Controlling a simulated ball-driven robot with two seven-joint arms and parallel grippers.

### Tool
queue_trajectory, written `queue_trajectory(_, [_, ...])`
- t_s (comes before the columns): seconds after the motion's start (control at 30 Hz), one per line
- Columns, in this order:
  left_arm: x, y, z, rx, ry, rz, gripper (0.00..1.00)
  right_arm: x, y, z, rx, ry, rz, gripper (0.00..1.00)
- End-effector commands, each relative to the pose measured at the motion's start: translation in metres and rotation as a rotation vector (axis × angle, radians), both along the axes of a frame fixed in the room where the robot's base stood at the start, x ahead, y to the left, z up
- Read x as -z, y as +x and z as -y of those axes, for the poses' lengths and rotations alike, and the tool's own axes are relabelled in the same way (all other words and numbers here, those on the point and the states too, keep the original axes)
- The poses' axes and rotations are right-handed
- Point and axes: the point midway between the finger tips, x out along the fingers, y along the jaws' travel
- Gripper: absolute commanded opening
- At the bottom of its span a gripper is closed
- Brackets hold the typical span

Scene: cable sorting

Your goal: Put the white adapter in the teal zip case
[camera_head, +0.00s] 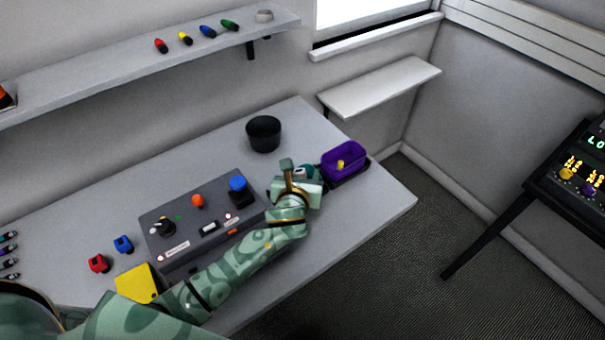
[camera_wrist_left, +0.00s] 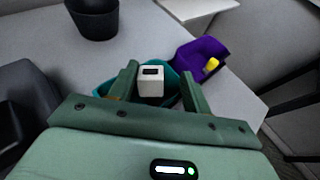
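The white adapter (camera_wrist_left: 150,86), a small block with a dark face, shows between the fingers of my left gripper (camera_wrist_left: 160,78) in the left wrist view. A gap shows between it and the right-hand finger. The teal zip case (camera_wrist_left: 113,92) is behind and around the adapter in that view; whether the adapter rests in it or is above it I cannot tell. In the head view my left gripper (camera_head: 299,176) is at the case (camera_head: 304,171) and hides most of it. The adapter cannot be made out there. My right gripper is not in view.
A purple bin (camera_head: 345,157) with a yellow item stands right of the case, near the table's right end. A black cup (camera_head: 263,134) stands behind. A grey control box (camera_head: 190,224) lies left, with blue (camera_head: 123,244) and red (camera_head: 99,263) pieces beyond it.

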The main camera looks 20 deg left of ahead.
Motion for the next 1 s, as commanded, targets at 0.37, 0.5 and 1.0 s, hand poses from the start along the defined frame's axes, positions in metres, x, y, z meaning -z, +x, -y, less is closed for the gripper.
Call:
queue_trajectory(0.37, [-0.02, -0.02, 0.003, 0.002, -0.001, -0.002, 0.48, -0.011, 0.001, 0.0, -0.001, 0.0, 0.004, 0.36])
queue_trajectory(0.5, [-0.034, -0.052, 0.006, 0.002, 0.001, -0.001, 0.48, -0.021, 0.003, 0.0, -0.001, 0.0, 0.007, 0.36])
queue_trajectory(1.0, [-0.057, -0.11, 0.014, -0.001, 0.001, 0.001, 0.48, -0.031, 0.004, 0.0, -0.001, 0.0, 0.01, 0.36])
